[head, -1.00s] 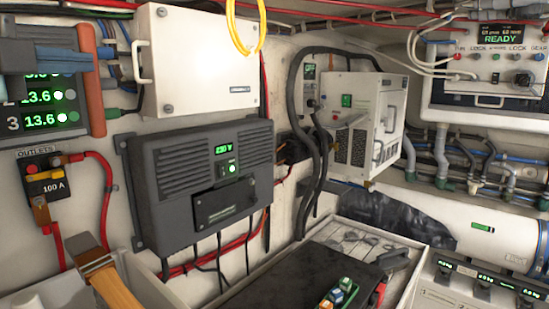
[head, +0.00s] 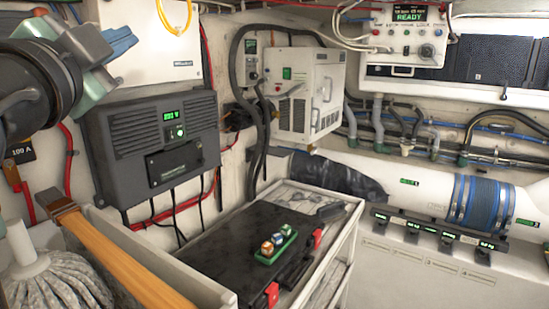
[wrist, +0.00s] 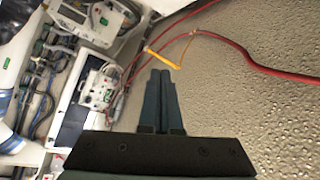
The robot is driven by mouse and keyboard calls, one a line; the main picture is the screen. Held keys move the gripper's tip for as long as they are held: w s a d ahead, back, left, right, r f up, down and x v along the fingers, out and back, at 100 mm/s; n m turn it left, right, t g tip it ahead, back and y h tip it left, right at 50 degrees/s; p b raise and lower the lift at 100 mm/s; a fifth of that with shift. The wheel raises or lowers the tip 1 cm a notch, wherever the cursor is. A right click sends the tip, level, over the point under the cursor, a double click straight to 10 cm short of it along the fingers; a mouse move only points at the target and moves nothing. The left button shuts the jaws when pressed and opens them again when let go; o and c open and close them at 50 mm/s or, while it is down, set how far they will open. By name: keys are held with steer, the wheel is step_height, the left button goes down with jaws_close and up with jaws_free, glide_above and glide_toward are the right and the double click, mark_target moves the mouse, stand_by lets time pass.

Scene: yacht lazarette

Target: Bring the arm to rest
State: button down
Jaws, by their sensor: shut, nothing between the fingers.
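My gripper (wrist: 161,75) points away from the wrist camera with its two blue-grey fingers pressed together and nothing between them. In the wrist view, the fingers are in front of the pale textured ceiling or wall, with a yellow loop and a red cable beyond the tips. In the head view, part of my arm fills the upper left, in front of the wall equipment, raised above the trolley. I cannot tell from the frames whether the fingertips touch anything.
A grey inverter box (head: 150,145) hangs on the wall near my arm. A yellow cable loop (head: 173,22) hangs above.

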steer(key=s+d+n+t, duration=0.3)
steer(key=s+d+n, duration=0.3)
steer(key=d, duration=0.4)
steer(key=s+d+n+t, duration=0.3)
steer(key=s+d+n, duration=0.3)
steer(key=s+d, duration=0.3)
steer(key=shift+s+d+r, duration=0.3)
steer(key=shift+d+r, duration=0.05)
steer(key=shift+d, duration=0.1)
